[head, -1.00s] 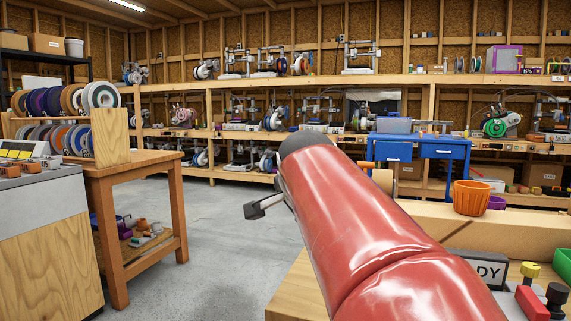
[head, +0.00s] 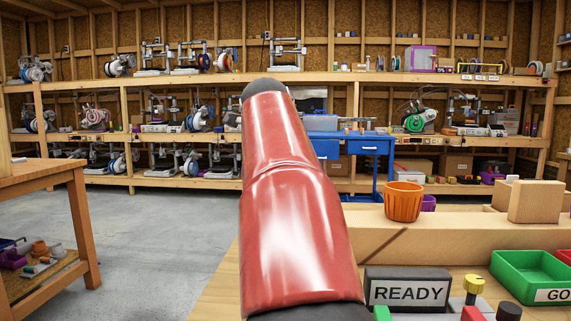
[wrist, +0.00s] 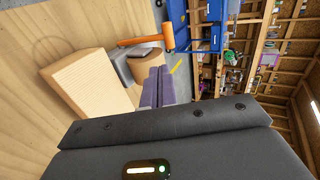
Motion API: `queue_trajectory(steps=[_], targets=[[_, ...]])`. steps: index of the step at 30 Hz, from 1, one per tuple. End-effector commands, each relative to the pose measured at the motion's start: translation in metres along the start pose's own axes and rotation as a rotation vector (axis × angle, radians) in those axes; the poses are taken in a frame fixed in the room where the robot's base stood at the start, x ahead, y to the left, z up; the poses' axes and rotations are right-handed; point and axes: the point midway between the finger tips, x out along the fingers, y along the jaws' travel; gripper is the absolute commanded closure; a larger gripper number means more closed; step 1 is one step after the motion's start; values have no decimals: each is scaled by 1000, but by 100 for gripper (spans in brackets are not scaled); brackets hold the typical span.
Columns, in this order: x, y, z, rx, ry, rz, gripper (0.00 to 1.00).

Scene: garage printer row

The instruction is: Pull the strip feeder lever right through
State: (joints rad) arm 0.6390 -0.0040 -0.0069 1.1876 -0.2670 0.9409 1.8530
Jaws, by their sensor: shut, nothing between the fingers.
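In the wrist view an orange lever (wrist: 167,38), a thin bar with a thick round grip at its end, stands beyond my fingers. Beside it are a grey part (wrist: 119,66) and a light wooden block (wrist: 80,82), which look like parts of the strip feeder. My gripper (wrist: 160,70) shows its two grey-purple fingers together, shut and empty. The fingertips appear just short of the lever, with a gap between; the exact distance cannot be told. In the head view my red arm hides the gripper and the lever.
A READY sign (head: 407,291), a green tray (head: 527,272) and knobs stand in front. A blue table (head: 371,147) and printer shelves are behind. Open floor lies left.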

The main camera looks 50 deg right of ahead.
Motion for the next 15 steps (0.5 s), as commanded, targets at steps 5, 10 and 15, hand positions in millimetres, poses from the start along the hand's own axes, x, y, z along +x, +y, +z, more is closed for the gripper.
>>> queue_trajectory(steps=[5, 10, 15], targets=[[8, -1, -1, 7, 3, -1, 100], [37, -1, -2, 6, 5, 2, 100], [74, -1, -2, 5, 4, 2, 100]])
